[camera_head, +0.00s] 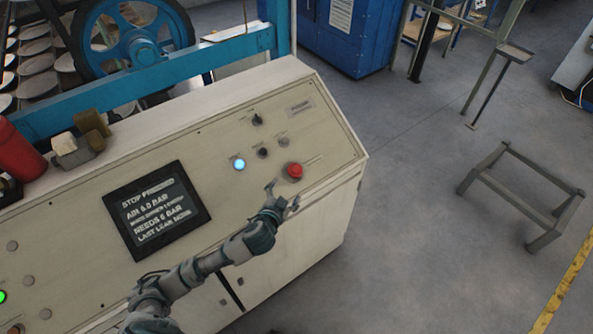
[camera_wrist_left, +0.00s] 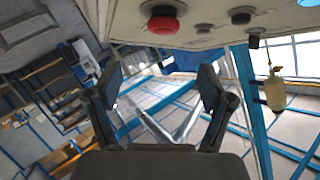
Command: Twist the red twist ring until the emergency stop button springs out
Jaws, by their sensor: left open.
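The red emergency stop button (camera_head: 295,171) sits on the right part of the beige control panel (camera_head: 225,135). In the left wrist view the red button (camera_wrist_left: 163,23) is at the top, above the space between the fingers. A twist ring separate from the red head cannot be made out. My left gripper (camera_head: 283,194) is just below the button in the head view, apart from it. In the left wrist view my left gripper (camera_wrist_left: 160,82) has its two dark fingers spread wide with nothing between them. My right gripper is not in view.
A lit blue-white button (camera_head: 239,164), a black knob (camera_head: 263,153) and a black switch (camera_head: 257,120) lie near the red button. A dark screen (camera_head: 157,210) reads that the stop is pressed.

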